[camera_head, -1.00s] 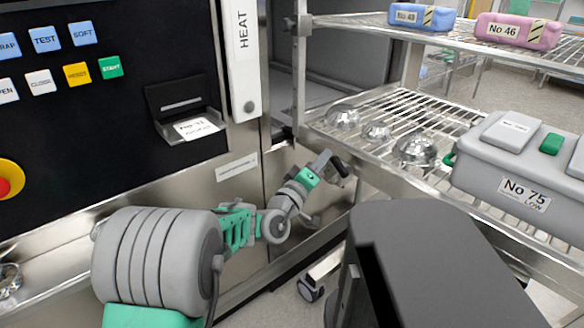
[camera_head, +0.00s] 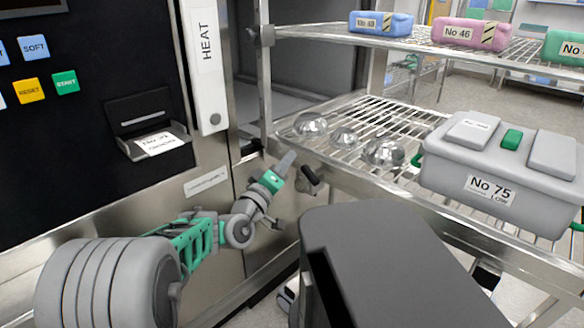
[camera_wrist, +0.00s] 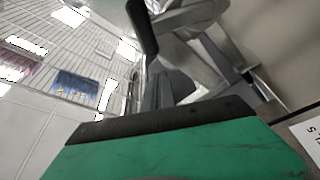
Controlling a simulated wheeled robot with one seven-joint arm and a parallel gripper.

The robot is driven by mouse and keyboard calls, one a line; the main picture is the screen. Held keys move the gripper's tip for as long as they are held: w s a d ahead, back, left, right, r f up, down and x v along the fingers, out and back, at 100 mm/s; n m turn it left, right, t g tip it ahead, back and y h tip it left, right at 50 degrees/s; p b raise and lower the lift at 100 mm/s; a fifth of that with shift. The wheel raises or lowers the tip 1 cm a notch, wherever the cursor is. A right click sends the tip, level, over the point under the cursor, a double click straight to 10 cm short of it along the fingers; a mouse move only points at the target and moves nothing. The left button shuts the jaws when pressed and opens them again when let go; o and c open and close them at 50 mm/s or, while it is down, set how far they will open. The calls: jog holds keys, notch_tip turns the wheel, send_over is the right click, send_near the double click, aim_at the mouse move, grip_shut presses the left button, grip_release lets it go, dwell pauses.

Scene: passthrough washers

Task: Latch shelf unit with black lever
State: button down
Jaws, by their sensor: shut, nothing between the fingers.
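The shelf unit (camera_head: 352,178) is a steel rack with wire shelves, standing against the washer's open doorway. The black lever (camera_head: 311,175) sits on a metal bracket at the rack's near left corner, below the lower shelf's edge. In the wrist view a dark lever-like bar (camera_wrist: 142,27) shows at the top, with metal bracketry beside it. My gripper (camera_head: 288,160) is shut and empty, pointing up just left of the lever. A small gap appears between them in the head view; contact cannot be told. The latch's engagement is hidden.
The washer's control panel (camera_head: 90,120) and a HEAT-marked white handle (camera_head: 206,80) stand at left. Metal bowls (camera_head: 384,152) and a grey case No 75 (camera_head: 490,180) sit on the lower shelf. Blue (camera_head: 380,23) and pink (camera_head: 468,32) packs lie above.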

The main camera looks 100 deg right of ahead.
jog(key=r+v, duration=0.1)
jog(key=v, duration=0.8)
jog(key=shift+w+b, duration=0.35)
jog(key=shift+w, duration=0.2)
jog(key=shift+w, duration=0.1)
